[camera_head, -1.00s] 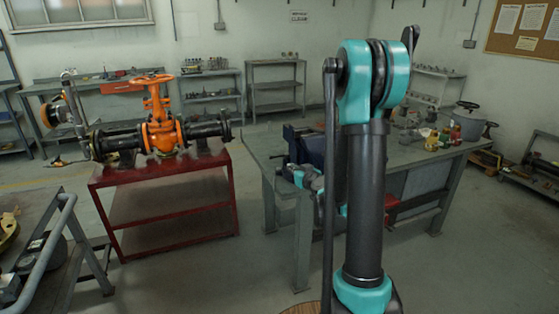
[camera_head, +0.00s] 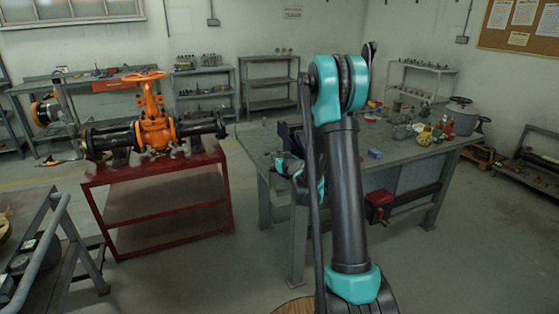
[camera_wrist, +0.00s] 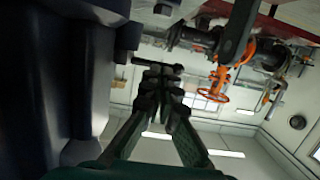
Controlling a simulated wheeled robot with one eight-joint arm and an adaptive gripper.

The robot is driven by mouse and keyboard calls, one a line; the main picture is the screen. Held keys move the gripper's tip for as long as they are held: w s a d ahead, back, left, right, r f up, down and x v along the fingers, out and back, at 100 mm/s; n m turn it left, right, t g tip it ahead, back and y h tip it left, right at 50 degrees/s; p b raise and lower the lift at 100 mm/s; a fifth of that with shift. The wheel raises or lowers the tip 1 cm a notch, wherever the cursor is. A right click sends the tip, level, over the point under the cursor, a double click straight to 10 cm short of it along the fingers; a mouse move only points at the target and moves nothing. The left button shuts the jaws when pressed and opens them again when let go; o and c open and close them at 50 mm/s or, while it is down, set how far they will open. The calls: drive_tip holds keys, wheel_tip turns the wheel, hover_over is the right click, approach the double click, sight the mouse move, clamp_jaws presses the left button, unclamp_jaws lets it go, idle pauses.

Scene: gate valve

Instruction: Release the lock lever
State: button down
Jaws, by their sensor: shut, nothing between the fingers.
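The orange gate valve (camera_head: 155,127) stands upright between black pipes on a red stand, its handwheel on top. It also shows, inverted, in the wrist view (camera_wrist: 222,80). I cannot make out a lock lever for certain in either view. My gripper (camera_wrist: 160,85) is shut and empty in the wrist view, with its fingertips together. A dark blue body (camera_wrist: 55,75) fills the left of that view, close beside the fingers. A short dark bar shows just beyond the fingertips. In the head view my arm hides the fingers, and my wrist is near the workbench's left end.
The grey workbench (camera_head: 345,172) carries a blue vise (camera_head: 284,135), partly behind my arm, and several small items at its right. The red stand (camera_head: 165,212) is left of it, with clear floor between. A grey trolley (camera_head: 42,250) stands at the front left.

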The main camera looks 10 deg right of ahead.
drive_tip(key=shift+x, duration=0.8)
